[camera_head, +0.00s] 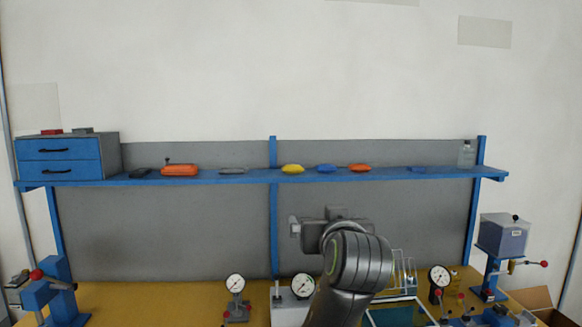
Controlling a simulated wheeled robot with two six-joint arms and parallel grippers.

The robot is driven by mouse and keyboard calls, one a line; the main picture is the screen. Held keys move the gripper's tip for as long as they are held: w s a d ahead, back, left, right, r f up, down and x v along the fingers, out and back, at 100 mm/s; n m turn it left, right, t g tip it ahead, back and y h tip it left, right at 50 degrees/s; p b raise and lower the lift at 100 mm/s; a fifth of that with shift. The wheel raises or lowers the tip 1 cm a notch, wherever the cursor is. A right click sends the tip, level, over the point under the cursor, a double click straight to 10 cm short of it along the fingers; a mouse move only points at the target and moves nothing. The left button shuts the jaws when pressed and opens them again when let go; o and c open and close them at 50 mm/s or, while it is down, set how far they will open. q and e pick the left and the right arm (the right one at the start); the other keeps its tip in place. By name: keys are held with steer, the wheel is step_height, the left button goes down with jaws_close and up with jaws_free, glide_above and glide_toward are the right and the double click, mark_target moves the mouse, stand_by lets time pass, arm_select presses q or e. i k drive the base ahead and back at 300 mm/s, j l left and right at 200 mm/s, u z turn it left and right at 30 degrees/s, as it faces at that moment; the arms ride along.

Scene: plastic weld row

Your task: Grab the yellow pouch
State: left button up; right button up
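The yellow pouch (292,168) lies on the blue shelf (225,180), a little right of the middle post. A blue pouch (326,168) and an orange one (360,167) lie to its right. One arm of mine comes up from the bottom, right of centre, and I take it as the right. Its gripper (294,227) points left, below the shelf edge and below the yellow pouch in the picture, apart from it. Its fingers are too small and turned to show whether they are open. My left gripper is out of view.
Blue drawers (58,158) stand at the shelf's left end, a clear bottle (466,154) near its right end. A larger orange item (180,170) lies left. Dial gauges (235,284), a wire rack (403,272) and lever presses stand on the yellow bench (150,302).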

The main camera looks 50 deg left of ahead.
mark_target(289, 169)
steer(key=i+j, duration=0.2)
steer(key=j, duration=0.15)
steer(key=i+j, duration=0.2)
steer(key=j, duration=0.2)
steer(key=i+j, duration=0.2)
steer(key=j, duration=0.15)
steer(key=i+j, duration=0.2)
steer(key=j, duration=0.15)
steer(key=i+j, duration=0.15)
steer(key=j, duration=0.25)
